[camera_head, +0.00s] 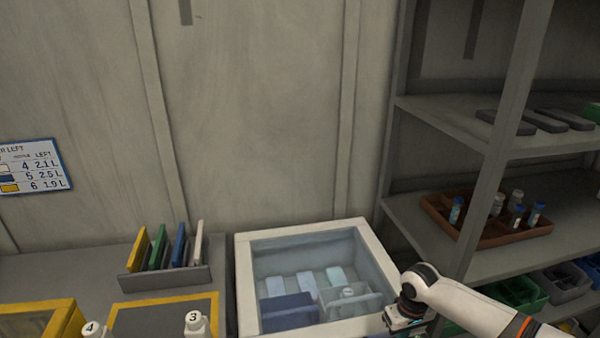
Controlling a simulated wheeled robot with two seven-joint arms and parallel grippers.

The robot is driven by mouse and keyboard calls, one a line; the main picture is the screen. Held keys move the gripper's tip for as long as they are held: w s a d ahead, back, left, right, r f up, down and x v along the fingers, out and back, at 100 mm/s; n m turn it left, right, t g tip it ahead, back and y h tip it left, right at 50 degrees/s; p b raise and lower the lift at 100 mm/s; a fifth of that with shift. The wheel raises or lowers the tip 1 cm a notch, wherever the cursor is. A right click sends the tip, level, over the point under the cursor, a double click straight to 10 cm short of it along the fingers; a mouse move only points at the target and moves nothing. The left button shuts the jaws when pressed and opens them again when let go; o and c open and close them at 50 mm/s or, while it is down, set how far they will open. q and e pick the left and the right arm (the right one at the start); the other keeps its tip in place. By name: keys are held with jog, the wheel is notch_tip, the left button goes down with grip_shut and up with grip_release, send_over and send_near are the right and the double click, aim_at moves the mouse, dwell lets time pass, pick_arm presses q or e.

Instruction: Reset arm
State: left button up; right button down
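My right arm (465,302), white with an orange band, comes in from the lower right. Its dark wrist end (405,312) is beside the right rim of a white-framed clear-topped box (300,233), close to its lower right corner. The fingers of my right gripper cannot be made out, so its opening is unclear. My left arm and gripper are not in view.
Left of the box are a rack of coloured panels (165,277) and white bottles numbered 4 (97,331) and 3 (197,325).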

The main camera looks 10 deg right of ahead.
jog(key=s+a+f+n+t+y, duration=0.2)
jog(key=s+a+n+y, duration=0.15)
jog(key=s+a, duration=1.35)
jog(key=s+d+r+m+t+h, duration=0.25)
jog(key=s+d+r, duration=0.4)
jog(key=s, duration=0.35)
notch_tip(320, 180, down, 29)
jog(key=g+b, duration=0.2)
jog(key=s+d+f+g+h+b, duration=0.1)
jog(key=s+d+f, duration=0.1)
jog(key=s+f, duration=1.5)
jog(key=shift+d+f+b, duration=0.2)
jog(key=shift+d+b, duration=0.15)
jog(key=shift+g, duration=0.25)
